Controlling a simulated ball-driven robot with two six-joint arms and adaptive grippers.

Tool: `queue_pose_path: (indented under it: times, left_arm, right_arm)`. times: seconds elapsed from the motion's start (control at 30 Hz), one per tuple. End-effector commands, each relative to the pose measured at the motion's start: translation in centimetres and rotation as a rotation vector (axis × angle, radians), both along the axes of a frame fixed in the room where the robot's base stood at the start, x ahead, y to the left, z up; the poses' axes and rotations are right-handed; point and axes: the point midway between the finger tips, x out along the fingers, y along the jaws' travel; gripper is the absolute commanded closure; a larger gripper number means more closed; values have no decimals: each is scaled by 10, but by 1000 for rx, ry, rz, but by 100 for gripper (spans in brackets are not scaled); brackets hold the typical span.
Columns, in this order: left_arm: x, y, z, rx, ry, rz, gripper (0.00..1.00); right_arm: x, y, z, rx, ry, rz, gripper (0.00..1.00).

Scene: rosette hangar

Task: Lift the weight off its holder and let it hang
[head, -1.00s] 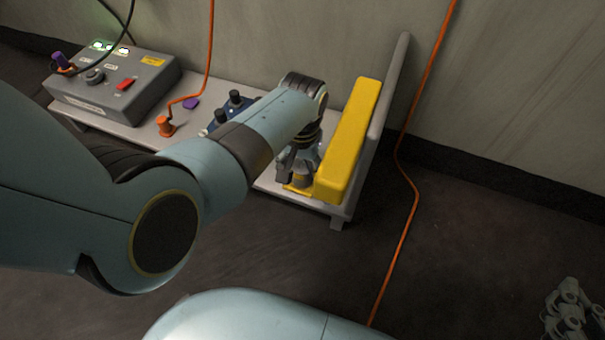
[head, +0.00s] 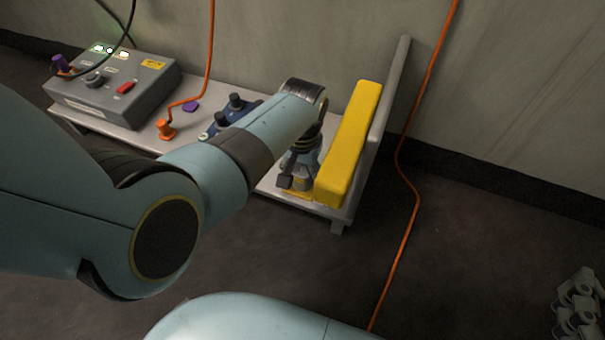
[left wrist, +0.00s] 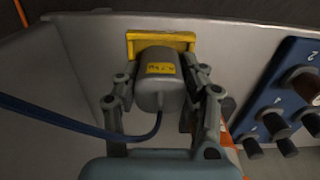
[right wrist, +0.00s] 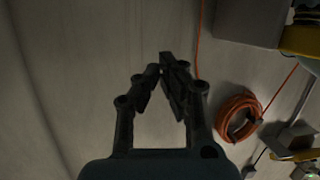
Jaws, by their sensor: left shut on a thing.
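The weight (left wrist: 158,82) is a grey cylinder with a yellow label, in the left wrist view. It is at the yellow holder (left wrist: 160,44); I cannot tell whether it is clear of it. A blue cable runs to the weight from the left. My left gripper (left wrist: 162,92) is shut on the weight, one finger on each side. In the head view my left gripper (head: 300,174) is low over the holder (head: 300,194), beside a yellow block, and mostly hides the weight. My right gripper (right wrist: 160,68) is empty, its fingertips almost together.
The yellow block (head: 349,145) stands close right of my left gripper, against a grey upright panel (head: 390,88). The bench (head: 145,132) also carries a grey control box (head: 115,85), an orange plug (head: 165,129) and a blue unit (head: 225,118). An orange cable (head: 415,190) hangs farther right.

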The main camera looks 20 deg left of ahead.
Motion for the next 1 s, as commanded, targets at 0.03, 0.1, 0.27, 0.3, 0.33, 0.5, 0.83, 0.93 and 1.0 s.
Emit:
queue_pose_path:
  times: [0.03,0.1,0.27,0.3,0.33,0.5,0.83,0.93,1.0]
  left_arm:
    - [0,0,0,0,1,0,100]
    - [1,0,1,0,-2,0,100]
    - [1,0,0,0,-2,0,100]
    - [1,0,1,0,-2,0,100]
    - [1,0,1,0,-2,0,100]
    - [1,0,5,0,-2,0,100]
    - [3,0,26,0,-7,0,100]
    - [4,0,34,0,-7,0,100]
    - [4,0,41,0,-8,0,100]
  right_arm:
    - [0,0,0,0,0,0,100]
    - [0,0,0,0,1,0,100]
    - [0,0,-1,0,3,0,100]
    - [0,0,-1,0,5,0,100]
    - [0,0,-1,0,7,-1,100]
    - [-4,-1,-7,-1,50,-6,100]
    - [-41,-8,-44,-5,353,-38,100]
    - [-33,-9,-38,-7,426,-45,100]
    - [-31,-10,-33,-10,489,-50,100]
